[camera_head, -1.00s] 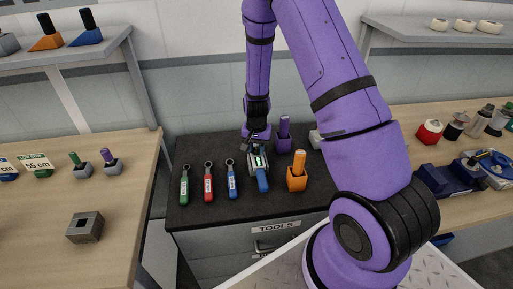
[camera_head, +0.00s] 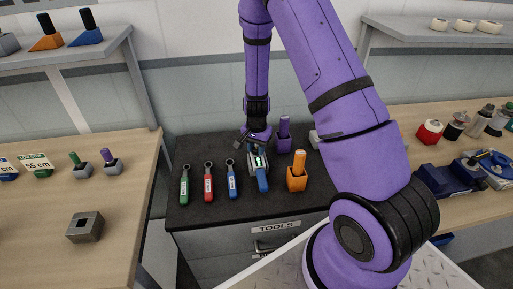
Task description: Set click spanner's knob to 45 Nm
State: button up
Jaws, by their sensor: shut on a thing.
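The click spanner (camera_head: 263,181) stands on the dark top of the tool cabinet, in the middle of the head view. It has a blue lower part and a grey upper part with a small lit green strip. My gripper (camera_head: 255,146) points down at its upper end and is shut on what looks like its knob. The fingertips are small and partly hidden, so the exact hold is hard to see. The knob's setting is too small to read.
Green (camera_head: 184,186), red (camera_head: 208,184) and blue (camera_head: 231,181) spanners lie to the left on the cabinet top (camera_head: 205,150). An orange holder (camera_head: 297,178) stands close on the right, a purple one (camera_head: 284,132) behind. My arm hides the cabinet's right side.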

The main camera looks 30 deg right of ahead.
aim_at(256, 149)
jog(key=o, duration=0.9)
jog(key=shift+o, duration=0.2)
notch_tip(256, 149, up, 11)
jog(key=shift+f, duration=0.1)
